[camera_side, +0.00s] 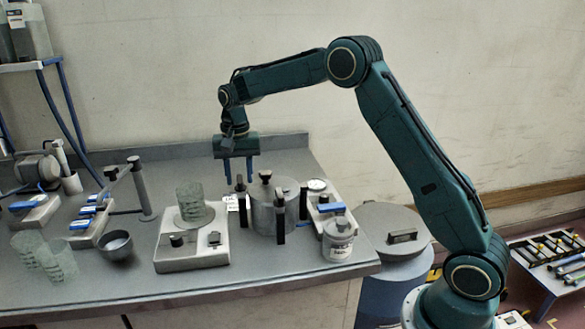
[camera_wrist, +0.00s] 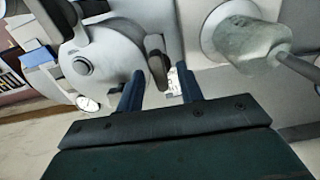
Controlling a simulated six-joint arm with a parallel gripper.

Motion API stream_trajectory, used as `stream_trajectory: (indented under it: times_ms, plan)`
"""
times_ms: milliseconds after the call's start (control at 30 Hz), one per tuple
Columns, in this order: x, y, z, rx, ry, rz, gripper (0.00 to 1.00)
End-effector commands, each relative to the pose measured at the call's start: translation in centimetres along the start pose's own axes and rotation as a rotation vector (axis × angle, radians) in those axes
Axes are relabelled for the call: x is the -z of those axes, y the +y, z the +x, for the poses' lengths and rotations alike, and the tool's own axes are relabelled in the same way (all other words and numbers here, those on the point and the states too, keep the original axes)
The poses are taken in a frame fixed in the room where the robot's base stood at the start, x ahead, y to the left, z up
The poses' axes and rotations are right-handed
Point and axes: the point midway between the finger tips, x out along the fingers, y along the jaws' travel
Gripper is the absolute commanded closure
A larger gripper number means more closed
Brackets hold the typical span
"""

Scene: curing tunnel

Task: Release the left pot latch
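The pot (camera_side: 268,218) is a grey metal cylinder with a flat lid and a dark knob, standing near the right end of the bench. Upright black latches stand around its rim. The left latch (camera_side: 241,188) is at the pot's left side; it also shows in the wrist view (camera_wrist: 156,60), beside the pale lid (camera_wrist: 105,50). My gripper (camera_side: 238,180) points down above the left latch, with its two blue fingers apart. In the wrist view my gripper (camera_wrist: 160,90) has the latch beyond and between its fingertips. I cannot tell whether either finger touches it.
A white label (camera_side: 231,202) is by the left latch.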

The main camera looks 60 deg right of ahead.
Motion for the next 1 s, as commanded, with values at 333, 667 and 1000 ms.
stream_trajectory:
  times_ms: [333, 667, 1000]
  plan:
    - [-0.1, 0.0, -0.1, -0.002, -0.002, -0.002, 0.64]
    - [0.0, 0.0, -2.7, 0.000, 0.000, -0.002, 0.64]
    - [0.0, 0.0, -8.4, 0.001, 0.001, -0.002, 0.64]
